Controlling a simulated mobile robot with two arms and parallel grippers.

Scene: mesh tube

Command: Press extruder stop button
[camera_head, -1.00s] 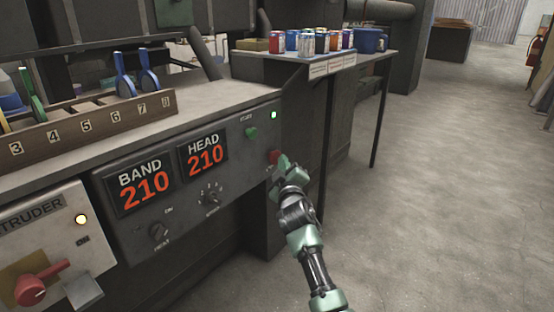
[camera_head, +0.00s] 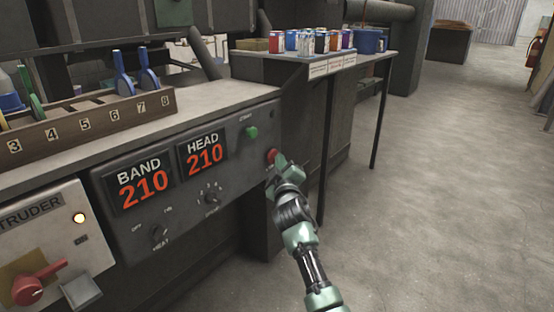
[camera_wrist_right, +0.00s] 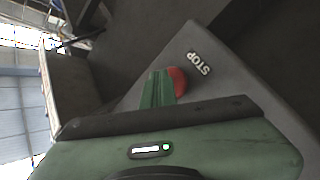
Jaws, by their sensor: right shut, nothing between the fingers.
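The red stop button (camera_head: 271,155) is on the right end of the grey control panel (camera_head: 230,185). In the wrist view the red button (camera_wrist_right: 178,80) shows beside a "STOP" label (camera_wrist_right: 199,63). My right gripper (camera_head: 281,161) is shut and empty, with its fingertips right at the button. In the wrist view its green fingers (camera_wrist_right: 157,90) overlap the button's edge and hide part of it. I cannot tell how far the button is pushed in. My left gripper is not in view.
The green start button (camera_head: 251,132) sits up and left of the stop button. Displays read BAND 210 (camera_head: 140,185) and HEAD 210 (camera_head: 204,153). A table (camera_head: 376,56) with several cans stands behind. The floor (camera_head: 440,190) to the right is clear.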

